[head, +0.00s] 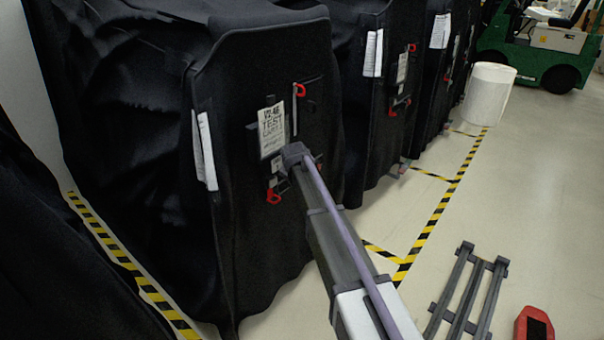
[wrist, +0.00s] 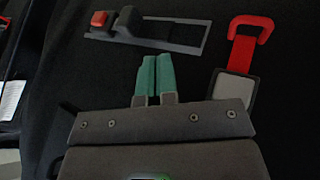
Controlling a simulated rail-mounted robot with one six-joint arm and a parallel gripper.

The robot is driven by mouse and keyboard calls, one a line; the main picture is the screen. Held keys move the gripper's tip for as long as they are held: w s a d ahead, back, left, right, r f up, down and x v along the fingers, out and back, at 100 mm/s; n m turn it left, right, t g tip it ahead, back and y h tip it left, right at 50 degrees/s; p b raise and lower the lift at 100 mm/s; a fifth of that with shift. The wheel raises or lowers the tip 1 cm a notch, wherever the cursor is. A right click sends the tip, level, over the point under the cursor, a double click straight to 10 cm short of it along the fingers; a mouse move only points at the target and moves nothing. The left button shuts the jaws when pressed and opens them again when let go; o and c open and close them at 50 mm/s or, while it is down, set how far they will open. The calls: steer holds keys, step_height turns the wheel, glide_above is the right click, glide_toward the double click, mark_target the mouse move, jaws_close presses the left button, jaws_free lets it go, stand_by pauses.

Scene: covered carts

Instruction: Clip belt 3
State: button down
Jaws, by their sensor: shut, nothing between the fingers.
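My gripper (head: 290,160) is at the front of the nearest black-covered cart (head: 235,240), just below its white label. In the wrist view its two teal fingers (wrist: 153,76) are together, with nothing between them. Beyond the tips lies a grey strip (wrist: 180,36) with a black block and a red button (wrist: 99,19). Right of the fingers hangs a red loop handle (wrist: 250,40) on a grey-faced tag (wrist: 237,88), apart from the fingers. In the head view, red loops show at the upper right (head: 300,90) and lower left (head: 273,196). I cannot tell which is belt 3.
More covered carts (head: 365,130) stand in a row behind. Yellow-black tape (head: 445,200) marks the floor. A grey rack (head: 468,290) and a red device (head: 534,324) are at lower right, a white bin (head: 488,95) and green vehicle (head: 500,35) farther back. Floor on the right is mostly clear.

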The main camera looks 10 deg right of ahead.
steer(key=w+d+f+b, duration=0.3)
steer(key=w+f+b, duration=0.4)
steer(key=w, duration=0.1)
steer(key=shift+w+d+f+b, duration=0.25)
steer(key=shift+d+f+b, duration=0.15)
